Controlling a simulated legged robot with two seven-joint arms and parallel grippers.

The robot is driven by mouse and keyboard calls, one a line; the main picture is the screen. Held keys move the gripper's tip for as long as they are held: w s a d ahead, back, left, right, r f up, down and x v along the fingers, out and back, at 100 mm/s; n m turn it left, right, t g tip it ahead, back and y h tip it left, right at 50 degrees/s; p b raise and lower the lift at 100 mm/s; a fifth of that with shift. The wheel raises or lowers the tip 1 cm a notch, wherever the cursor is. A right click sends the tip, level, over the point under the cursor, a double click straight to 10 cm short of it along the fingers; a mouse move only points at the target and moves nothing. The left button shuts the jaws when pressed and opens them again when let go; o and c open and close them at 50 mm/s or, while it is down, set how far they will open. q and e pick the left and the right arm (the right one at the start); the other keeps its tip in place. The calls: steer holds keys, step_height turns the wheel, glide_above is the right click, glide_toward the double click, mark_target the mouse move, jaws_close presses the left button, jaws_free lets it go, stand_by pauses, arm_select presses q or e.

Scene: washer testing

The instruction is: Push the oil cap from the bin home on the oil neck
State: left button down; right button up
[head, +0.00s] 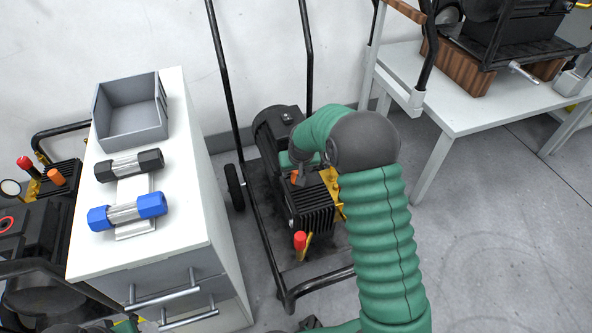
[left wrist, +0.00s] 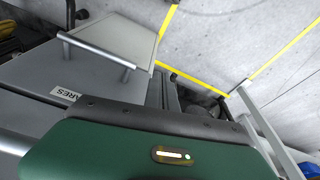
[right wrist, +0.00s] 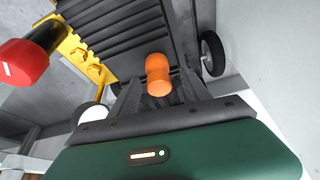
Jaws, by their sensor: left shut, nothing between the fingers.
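The orange oil cap (right wrist: 158,72) is at the fingertips of my right gripper (right wrist: 160,92) in the right wrist view. The dark fingers close in on its lower part. In the head view the cap (head: 294,177) is a small orange patch by my right gripper (head: 297,166), over the middle pump (head: 309,203). The oil neck is hidden, so I cannot tell whether the cap sits on it. The grey bin (head: 132,131) on the white cabinet looks empty. My left gripper (left wrist: 166,92) is shut and empty beside the cabinet front in the left wrist view.
The middle pump has a red-topped fitting (head: 300,241), also large at left in the right wrist view (right wrist: 22,63), and a black cart frame. Blue (head: 127,211) and black-ended fittings lie on the cabinet (head: 185,240). Another pump with an orange cap (head: 57,177) stands at left.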

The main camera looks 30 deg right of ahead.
steer(key=p+v, duration=0.8)
steer(key=v, duration=0.8)
steer(key=shift+r, duration=0.35)
